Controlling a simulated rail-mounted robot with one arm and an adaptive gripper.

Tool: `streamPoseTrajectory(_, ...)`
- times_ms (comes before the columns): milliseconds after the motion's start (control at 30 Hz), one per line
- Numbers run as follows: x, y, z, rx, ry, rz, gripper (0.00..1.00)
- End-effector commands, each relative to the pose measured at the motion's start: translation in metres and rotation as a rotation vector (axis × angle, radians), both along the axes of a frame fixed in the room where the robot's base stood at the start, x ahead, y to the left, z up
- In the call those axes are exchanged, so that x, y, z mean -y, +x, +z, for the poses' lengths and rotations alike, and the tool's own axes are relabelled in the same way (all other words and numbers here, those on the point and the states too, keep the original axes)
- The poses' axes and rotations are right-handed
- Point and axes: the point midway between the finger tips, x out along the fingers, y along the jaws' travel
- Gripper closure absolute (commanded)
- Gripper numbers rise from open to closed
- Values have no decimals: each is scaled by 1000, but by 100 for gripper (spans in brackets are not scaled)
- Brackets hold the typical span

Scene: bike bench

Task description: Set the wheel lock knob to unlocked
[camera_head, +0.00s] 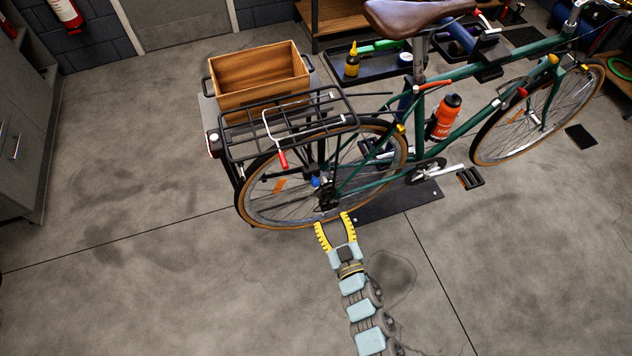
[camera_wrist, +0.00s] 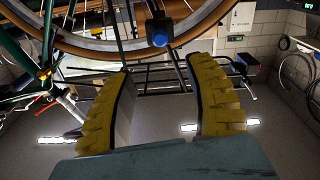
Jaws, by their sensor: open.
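A blue knob (camera_head: 316,182) sits by the rear wheel (camera_head: 290,215) of a green bicycle, left of the hub in the head view. I cannot tell its lock setting. In the wrist view the blue knob (camera_wrist: 159,38) shows beyond and between my fingertips, with a dark rod beside it. A red-gripped lever (camera_head: 283,159) hangs from the rear rack; I cannot tell whether it belongs to the lock. My gripper (camera_head: 333,220), with yellow fingers, is open and empty low in front of the wheel. It also shows open in the wrist view (camera_wrist: 158,75), apart from the knob.
The black rear rack (camera_head: 290,125) overhangs the wheel. A wooden crate (camera_head: 258,80) stands behind it. A pedal (camera_head: 470,178) juts out at right. The front floor is clear.

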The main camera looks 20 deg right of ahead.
Motion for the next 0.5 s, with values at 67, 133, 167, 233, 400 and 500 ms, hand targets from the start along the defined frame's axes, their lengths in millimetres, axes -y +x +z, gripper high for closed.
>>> streamPoseTrajectory(67, 0, 12, 0, 1, 0, 1, 46)
streamPoseTrajectory(133, 1, 21, -1, -1, 0, 1, 46)
streamPoseTrajectory(167, 1, 24, -1, -2, 1, 0, 46)
streamPoseTrajectory(233, 3, 34, -1, -2, 1, -2, 46)
streamPoseTrajectory(400, 4, 55, -1, -2, 1, -1, 46)
streamPoseTrajectory(500, 4, 68, -1, -1, 1, 0, 46)
